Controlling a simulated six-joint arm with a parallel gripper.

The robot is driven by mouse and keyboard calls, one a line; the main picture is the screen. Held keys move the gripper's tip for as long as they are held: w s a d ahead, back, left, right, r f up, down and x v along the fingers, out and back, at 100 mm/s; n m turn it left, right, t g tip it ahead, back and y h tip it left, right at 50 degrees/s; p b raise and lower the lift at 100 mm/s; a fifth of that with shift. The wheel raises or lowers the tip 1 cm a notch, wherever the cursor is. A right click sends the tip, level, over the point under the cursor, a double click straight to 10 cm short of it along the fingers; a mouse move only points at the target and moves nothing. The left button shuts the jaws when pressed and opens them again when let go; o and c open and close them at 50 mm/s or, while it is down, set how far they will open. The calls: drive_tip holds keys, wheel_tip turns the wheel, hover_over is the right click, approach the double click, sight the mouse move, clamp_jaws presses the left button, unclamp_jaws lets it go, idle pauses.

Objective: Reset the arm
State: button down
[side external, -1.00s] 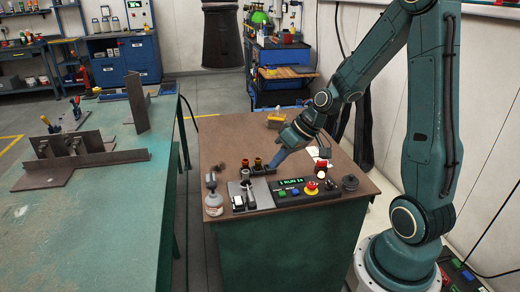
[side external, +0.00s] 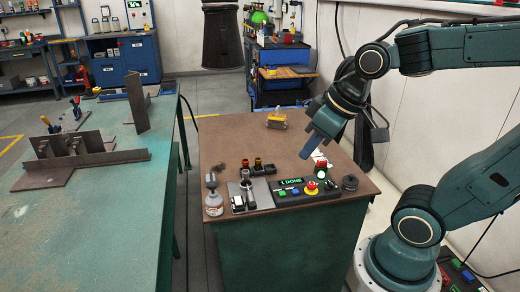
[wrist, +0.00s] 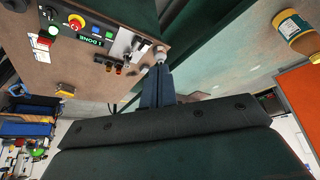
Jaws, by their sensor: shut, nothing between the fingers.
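My gripper (side external: 309,148) hangs above the right part of the brown cabinet top (side external: 230,135), pointing down and to the left, with its blue fingers together and empty. In the wrist view the shut fingers (wrist: 157,85) show at the middle, apart from the objects on the cabinet. A control panel (side external: 295,203) lies on the front of the cabinet top, with a green display reading "1 DONE" (side external: 291,183), coloured buttons and a red emergency stop (side external: 311,187).
A green welding table (side external: 110,225) with steel plates is on the left. The cabinet top's middle is clear.

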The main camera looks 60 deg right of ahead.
drive_tip(key=shift+s+a+r, duration=0.15)
drive_tip(key=shift+s+r, duration=0.15)
drive_tip(key=shift+s, duration=0.5)
drive_tip(key=shift+s+a+r, duration=0.1)
drive_tip(key=shift+s+r, duration=0.2)
drive_tip(key=shift+s, duration=0.5)
drive_tip(key=shift+s+a+r, duration=0.15)
drive_tip(key=shift+s+r, duration=0.15)
drive_tip(key=shift+s, duration=0.5)
